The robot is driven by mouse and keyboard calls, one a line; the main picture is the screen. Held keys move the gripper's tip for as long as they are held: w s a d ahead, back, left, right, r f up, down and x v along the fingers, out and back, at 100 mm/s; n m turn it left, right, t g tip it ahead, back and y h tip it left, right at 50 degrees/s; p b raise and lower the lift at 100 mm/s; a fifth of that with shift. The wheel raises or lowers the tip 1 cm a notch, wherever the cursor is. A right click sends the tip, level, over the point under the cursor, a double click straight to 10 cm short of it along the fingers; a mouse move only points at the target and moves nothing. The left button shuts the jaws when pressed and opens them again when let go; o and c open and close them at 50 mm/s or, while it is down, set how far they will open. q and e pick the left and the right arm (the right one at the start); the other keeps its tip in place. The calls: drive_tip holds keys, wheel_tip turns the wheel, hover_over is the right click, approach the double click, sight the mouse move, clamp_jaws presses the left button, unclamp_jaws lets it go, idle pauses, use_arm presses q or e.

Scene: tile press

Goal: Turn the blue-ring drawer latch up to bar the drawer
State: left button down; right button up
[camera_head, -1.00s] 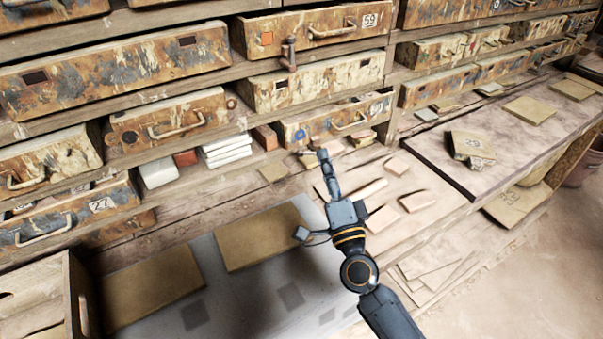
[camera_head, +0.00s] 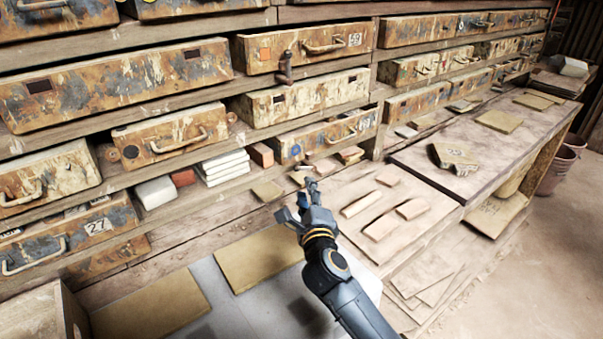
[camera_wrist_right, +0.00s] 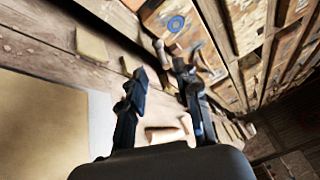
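The blue-ring drawer (camera_head: 325,137) is in the lower row of the rack, rusty and cream, with a handle at its right. Its blue ring mark (camera_head: 296,150) also shows in the wrist view (camera_wrist_right: 176,23). A small peg-like piece (camera_wrist_right: 161,52) beside the drawer front may be its latch; its exact turn is hard to tell. My right gripper (camera_head: 305,190) is in front of and below this drawer, apart from it. In the wrist view its two fingers (camera_wrist_right: 162,82) are spread, with nothing held between them. My left gripper is out of view.
An orange-square drawer (camera_head: 262,54) with a dark hanging latch (camera_head: 286,68) is above. White tiles (camera_head: 224,167) and brick pieces lie on the shelf to the left. Loose pale tiles (camera_head: 381,228) lie on the bench to the right of my gripper.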

sight(305, 168)
drive_tip(key=w, duration=0.8)
drive_tip(key=shift+w+a+b, duration=0.4)
drive_tip(key=shift+a+b, duration=0.05)
clamp_jaws()
